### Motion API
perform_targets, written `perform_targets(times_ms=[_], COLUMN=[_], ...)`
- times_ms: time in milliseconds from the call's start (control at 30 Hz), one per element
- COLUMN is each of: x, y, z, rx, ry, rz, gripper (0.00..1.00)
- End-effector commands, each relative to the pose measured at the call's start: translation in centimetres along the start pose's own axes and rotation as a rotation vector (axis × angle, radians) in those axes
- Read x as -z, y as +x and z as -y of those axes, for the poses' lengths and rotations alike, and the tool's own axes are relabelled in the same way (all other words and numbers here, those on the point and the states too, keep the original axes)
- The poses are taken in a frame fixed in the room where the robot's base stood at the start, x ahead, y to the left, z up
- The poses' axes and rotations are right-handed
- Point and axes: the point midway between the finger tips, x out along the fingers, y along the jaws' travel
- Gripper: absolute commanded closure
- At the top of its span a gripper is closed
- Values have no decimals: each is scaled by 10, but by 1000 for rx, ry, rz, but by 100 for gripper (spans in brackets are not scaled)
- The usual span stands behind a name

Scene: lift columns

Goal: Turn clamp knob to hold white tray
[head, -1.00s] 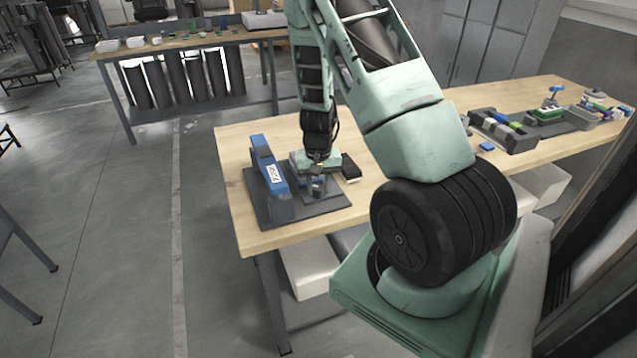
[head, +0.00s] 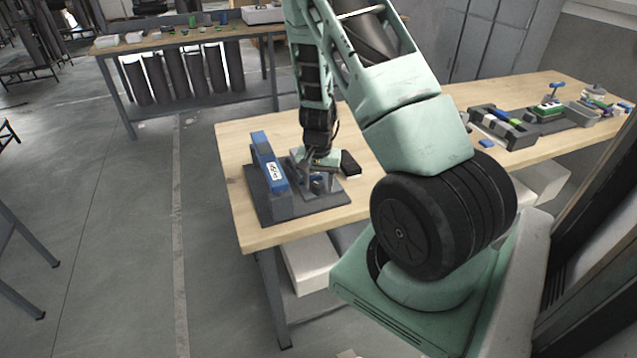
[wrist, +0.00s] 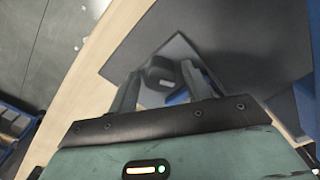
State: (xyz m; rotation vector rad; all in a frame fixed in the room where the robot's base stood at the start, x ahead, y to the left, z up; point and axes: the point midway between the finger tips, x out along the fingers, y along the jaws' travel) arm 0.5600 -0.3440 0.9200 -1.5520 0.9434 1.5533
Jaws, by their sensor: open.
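My gripper (head: 320,172) points down over a grey clamp fixture (head: 328,190) on the table's near left part. In the wrist view my gripper (wrist: 162,72) is open, with one finger on each side of a dark knob (wrist: 160,78). I cannot tell whether the fingers touch it. A light grey plate (wrist: 178,50) shows behind the knob. The fixture stands on a dark base plate (head: 300,212). I cannot make out a white tray at the clamp; my gripper hides part of the fixture.
A tall blue block with a white label (head: 270,162) stands left of my gripper. A black block (head: 350,163) lies close on its right. A dark holder with parts (head: 508,130) is farther right. The wooden table (head: 400,165) is mostly bare between.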

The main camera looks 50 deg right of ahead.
Motion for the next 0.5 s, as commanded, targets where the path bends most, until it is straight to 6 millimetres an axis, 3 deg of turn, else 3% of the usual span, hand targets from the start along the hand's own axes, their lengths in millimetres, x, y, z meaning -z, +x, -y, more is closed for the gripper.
perform_targets(times_ms=[500], x=[0], y=[-36], z=[0], rx=[1], ry=[-2], rz=[-1], gripper=[51])
